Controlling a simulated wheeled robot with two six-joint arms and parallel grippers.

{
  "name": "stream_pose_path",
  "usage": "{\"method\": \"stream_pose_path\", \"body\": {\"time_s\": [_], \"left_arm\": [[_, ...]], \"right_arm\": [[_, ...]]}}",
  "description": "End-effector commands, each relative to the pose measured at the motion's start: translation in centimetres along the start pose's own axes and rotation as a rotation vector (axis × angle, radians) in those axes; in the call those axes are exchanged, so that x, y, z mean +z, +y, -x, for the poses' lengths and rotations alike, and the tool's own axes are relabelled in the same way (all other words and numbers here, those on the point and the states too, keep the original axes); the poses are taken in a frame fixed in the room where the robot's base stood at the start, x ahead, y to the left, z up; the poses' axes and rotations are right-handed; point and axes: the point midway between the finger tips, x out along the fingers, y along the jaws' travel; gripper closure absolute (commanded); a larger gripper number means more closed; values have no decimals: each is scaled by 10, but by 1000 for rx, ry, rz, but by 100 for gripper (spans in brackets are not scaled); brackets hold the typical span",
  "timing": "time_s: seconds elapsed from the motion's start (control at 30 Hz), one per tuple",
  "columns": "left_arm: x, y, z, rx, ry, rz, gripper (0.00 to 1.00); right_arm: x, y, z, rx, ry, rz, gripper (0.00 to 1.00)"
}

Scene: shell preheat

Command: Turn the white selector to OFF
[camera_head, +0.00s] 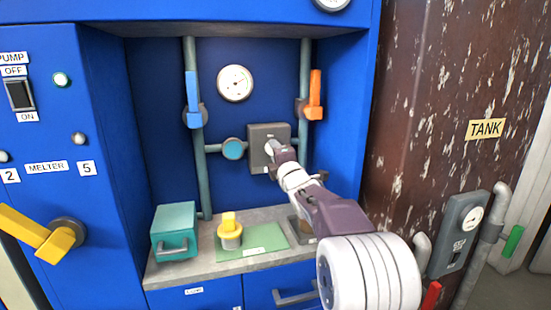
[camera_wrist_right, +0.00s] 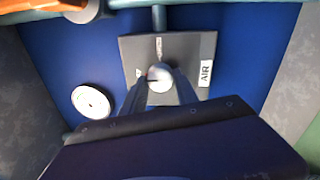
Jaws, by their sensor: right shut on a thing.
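The white selector (camera_wrist_right: 160,78) is a small round knob on a grey square plate (camera_head: 258,134) mounted on the blue back wall of the recess. The plate carries an AIR label (camera_wrist_right: 205,73) in the right wrist view, and its small position markings are too blurred to read. My right gripper (camera_wrist_right: 158,88) is shut on the selector, one finger on each side of it. In the head view the right gripper (camera_head: 273,150) reaches the plate and hides much of the selector. My left gripper is not in view.
A blue lever (camera_head: 192,87) and an orange lever (camera_head: 315,88) sit on vertical pipes either side of the plate. A gauge (camera_head: 235,83) is on the back wall. A teal box (camera_head: 174,231) and a yellow-topped object (camera_head: 229,232) stand on the grey shelf below.

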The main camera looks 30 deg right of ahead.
Motion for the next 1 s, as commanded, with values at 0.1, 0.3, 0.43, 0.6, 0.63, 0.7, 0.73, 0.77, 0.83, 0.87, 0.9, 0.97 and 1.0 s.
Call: {"method": "stream_pose_path", "body": {"time_s": [0.1,0.3,0.43,0.6,0.63,0.7,0.73,0.77,0.83,0.87,0.9,0.97,1.0], "left_arm": [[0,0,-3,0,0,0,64],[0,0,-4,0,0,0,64],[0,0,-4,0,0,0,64],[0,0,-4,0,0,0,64],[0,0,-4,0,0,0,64],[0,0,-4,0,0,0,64],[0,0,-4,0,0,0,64],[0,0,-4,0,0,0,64],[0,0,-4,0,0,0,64],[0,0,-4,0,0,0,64],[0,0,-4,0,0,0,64],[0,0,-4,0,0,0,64],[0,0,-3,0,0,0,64]], "right_arm": [[0,-1,0,-1,2,23,100],[0,-1,0,-1,3,37,100],[0,0,0,-1,3,38,100],[0,0,0,-1,3,38,100],[0,-1,0,-1,3,38,59],[0,0,0,-1,3,37,43],[0,0,0,-1,3,37,43],[0,0,0,-1,3,37,43],[0,0,0,-1,3,36,43],[0,0,0,0,3,36,43],[0,0,0,0,3,36,43],[0,0,0,0,3,36,43],[0,0,1,0,3,36,43]]}}
